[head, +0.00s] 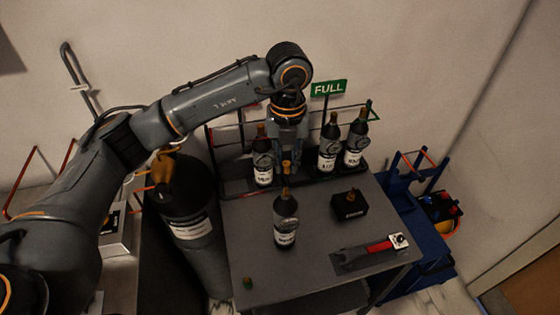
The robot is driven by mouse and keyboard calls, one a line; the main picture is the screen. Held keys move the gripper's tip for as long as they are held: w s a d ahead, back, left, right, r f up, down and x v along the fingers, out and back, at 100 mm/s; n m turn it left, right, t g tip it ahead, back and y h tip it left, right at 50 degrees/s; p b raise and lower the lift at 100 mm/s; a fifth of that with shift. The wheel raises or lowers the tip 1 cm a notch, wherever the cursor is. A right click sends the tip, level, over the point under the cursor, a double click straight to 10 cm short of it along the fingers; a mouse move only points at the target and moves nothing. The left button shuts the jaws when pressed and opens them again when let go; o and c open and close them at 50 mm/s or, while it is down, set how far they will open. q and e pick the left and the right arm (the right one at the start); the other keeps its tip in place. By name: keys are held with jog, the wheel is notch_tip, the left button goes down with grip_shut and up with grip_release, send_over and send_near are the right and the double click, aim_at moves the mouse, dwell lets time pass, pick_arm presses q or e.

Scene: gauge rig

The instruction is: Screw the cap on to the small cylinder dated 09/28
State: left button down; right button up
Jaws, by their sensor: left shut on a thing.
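A small dark cylinder (286,212) with a white label stands upright near the middle of the grey table. Its date is too small to read. My left gripper (287,158) points down directly above its neck. It is shut on a small orange-brown cap (286,168), which lines up with the top of the neck. I cannot tell whether the cap touches or sits on the thread. My right gripper is not in view.
Behind, a rack under a green FULL sign (328,88) holds several similar cylinders (329,145). A large dark cylinder (190,215) stands left.

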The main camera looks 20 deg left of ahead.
aim_at(285, 188)
pick_arm(q)
jog(key=shift+f+b, duration=2.35)
jog(key=shift+f, duration=0.25)
jog(key=shift+b, duration=0.35)
jog(key=shift+f, duration=0.15)
jog(key=shift+f+b, duration=0.95)
jog(key=shift+f, duration=0.05)
jog(key=shift+f+b, duration=0.25)
jog(key=shift+b, duration=0.05)
dwell(0.7)
jog(key=m+b, duration=0.1)
jog(key=m, duration=0.1)
jog(key=shift+f+m+b, duration=0.1)
jog(key=shift+m+b, duration=0.25)
jog(key=shift+m, duration=0.05)
jog(key=shift+s+m+b, duration=0.1)
jog(key=shift+m+b, duration=0.35)
jog(key=shift+m, duration=0.75)
